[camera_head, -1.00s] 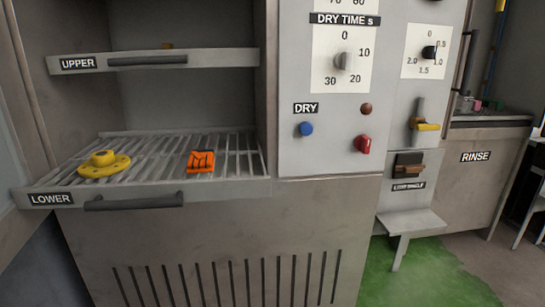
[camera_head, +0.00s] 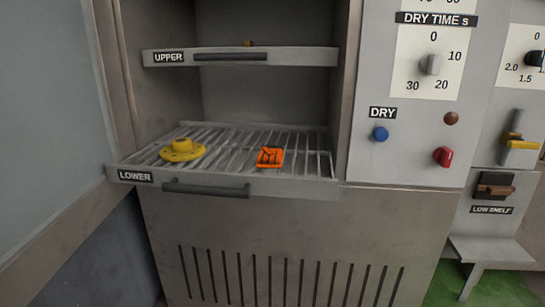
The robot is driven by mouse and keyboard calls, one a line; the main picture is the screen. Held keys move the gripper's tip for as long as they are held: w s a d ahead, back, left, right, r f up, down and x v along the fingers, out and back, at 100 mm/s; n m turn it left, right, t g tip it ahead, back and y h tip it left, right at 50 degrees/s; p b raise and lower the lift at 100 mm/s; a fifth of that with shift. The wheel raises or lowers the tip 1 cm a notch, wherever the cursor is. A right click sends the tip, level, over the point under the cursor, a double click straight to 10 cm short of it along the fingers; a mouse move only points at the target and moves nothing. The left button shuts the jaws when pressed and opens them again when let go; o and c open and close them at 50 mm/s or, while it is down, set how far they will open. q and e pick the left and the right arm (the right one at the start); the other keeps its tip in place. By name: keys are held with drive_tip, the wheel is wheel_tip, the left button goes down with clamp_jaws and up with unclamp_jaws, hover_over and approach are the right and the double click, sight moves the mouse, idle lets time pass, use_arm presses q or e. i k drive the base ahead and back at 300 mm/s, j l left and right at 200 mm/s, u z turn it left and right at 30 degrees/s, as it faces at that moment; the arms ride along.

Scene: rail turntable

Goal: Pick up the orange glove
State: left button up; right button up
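A small orange object (camera_head: 270,157) with dark lines on top, likely the orange glove, lies on the slatted lower rack (camera_head: 318,165), right of its middle. A yellow flanged piece (camera_head: 182,151) lies on the same rack to its left, apart from it. The rack is pulled out a little, with a dark handle (camera_head: 206,188) on its front. Neither of my grippers is in the view.
The upper shelf (camera_head: 300,57) sits above the lower rack, with a small brown thing (camera_head: 247,43) on it. A control panel (camera_head: 405,150) with knobs and buttons stands to the right. A low shelf (camera_head: 490,250) juts out at the lower right.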

sight(269, 156)
drive_tip(key=i+u, duration=0.4)
drive_tip(key=i+l+u, duration=0.2)
drive_tip(key=i+u, duration=0.15)
